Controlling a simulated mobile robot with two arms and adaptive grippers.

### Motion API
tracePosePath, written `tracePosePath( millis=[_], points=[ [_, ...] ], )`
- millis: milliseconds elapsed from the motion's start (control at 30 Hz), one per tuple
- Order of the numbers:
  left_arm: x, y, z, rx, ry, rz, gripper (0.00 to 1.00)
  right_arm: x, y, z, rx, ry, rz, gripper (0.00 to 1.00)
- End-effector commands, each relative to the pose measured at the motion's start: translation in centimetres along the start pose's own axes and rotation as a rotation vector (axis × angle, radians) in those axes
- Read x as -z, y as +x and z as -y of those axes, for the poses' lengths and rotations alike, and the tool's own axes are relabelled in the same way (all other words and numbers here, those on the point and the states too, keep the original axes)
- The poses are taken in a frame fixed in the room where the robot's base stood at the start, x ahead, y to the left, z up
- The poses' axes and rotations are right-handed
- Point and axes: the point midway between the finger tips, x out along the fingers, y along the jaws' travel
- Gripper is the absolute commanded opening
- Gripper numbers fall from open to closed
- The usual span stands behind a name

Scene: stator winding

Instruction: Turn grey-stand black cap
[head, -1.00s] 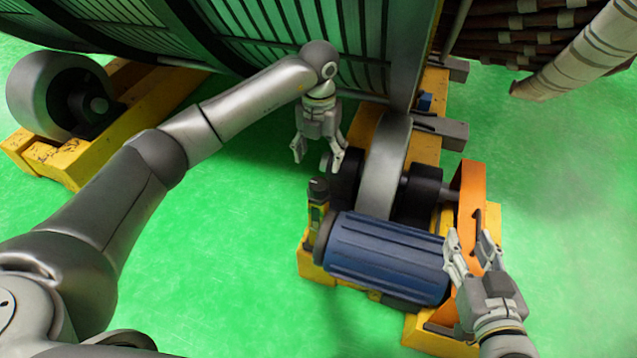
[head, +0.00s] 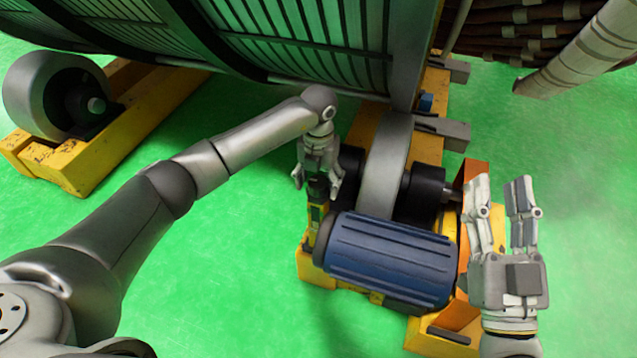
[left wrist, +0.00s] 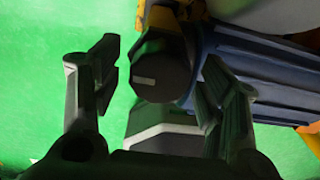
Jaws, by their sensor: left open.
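A black cap (head: 318,187) sits at the top of a small yellow upright piece (head: 316,220), left of the blue motor's end. In the left wrist view the cap (left wrist: 162,68) is a dark faceted knob with a small pale mark, lying between the two fingers. My left gripper (head: 317,182) is open around the cap, with a visible gap on the left finger's side in the wrist view. I cannot tell whether the right-hand finger touches it. My right gripper (head: 499,185) is open and empty, right of the orange plate.
The blue ribbed motor (head: 390,255) lies right beside the cap. A grey roller wheel (head: 385,170) stands behind it on the yellow frame (head: 437,95). The large ribbed stator drum (head: 300,45) rises at the back. Green floor (head: 220,270) is free on the left.

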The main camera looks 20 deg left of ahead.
Motion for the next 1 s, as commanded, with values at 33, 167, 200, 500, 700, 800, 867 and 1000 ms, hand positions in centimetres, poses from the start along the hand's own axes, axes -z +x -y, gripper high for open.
tracePosePath(
  millis=[33,167,200,500,700,800,867,1000],
  points=[
    [0.0,0.18,0.02,0.0,0.0,0.0,0.67,0.13,0.0,0.03,0.0,0.001,-0.009,0.4],
    [-0.01,0.27,0.02,0.0,0.0,0.0,0.67,0.4,0.01,0.06,0.001,0.001,-0.022,0.4],
    [-0.01,0.27,0.01,0.0,0.0,0.0,0.67,0.41,0.01,0.06,0.001,0.001,-0.022,0.4],
    [-0.01,0.25,0.01,0.0,0.0,0.0,0.47,0.38,0.01,0.06,0.001,0.001,-0.021,0.4],
    [-0.01,0.24,0.01,0.0,0.0,0.0,0.22,0.37,0.01,0.06,0.001,0.001,-0.02,0.4],
    [-0.01,0.23,0.0,0.0,0.001,0.0,0.21,0.36,0.02,0.07,0.001,0.001,-0.02,0.4],
    [-0.01,0.22,-0.01,0.0,0.006,0.0,0.21,0.35,0.02,0.07,0.001,0.001,-0.019,0.4],
    [-0.02,0.18,-0.05,-0.001,0.034,0.0,0.21,0.14,0.06,0.06,0.001,0.001,-0.006,0.4]
  ],
)
